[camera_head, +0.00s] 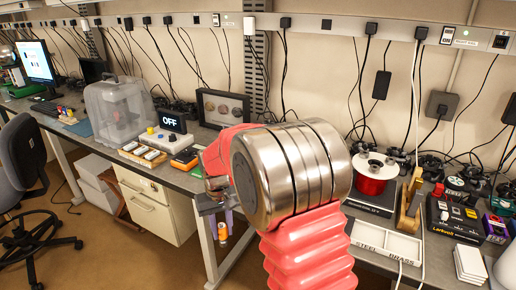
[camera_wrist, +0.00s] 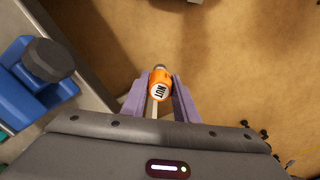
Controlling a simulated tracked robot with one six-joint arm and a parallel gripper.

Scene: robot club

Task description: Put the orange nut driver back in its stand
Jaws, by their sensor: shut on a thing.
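The orange nut driver (camera_wrist: 160,78) has a handle marked "NUT" and sits between the two purple fingers of my gripper (camera_wrist: 159,88), with a pale shaft pointing back toward the wrist. In the head view my gripper (camera_head: 223,216) hangs in front of the bench edge, over the floor. The orange end of the nut driver (camera_head: 222,232) shows below the fingers. My arm hides part of the bench behind it. A small group of coloured upright items (camera_head: 69,113) stands at the far left of the bench; whether it is the stand is too small to tell.
A blue object with a dark round top (camera_wrist: 42,75) is on the bench at the left of the wrist view. A clear-covered machine (camera_head: 118,108), a clock-like "OFF" display (camera_head: 172,123) and a parts tray (camera_head: 142,153) occupy the bench. An office chair (camera_head: 25,165) stands at left.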

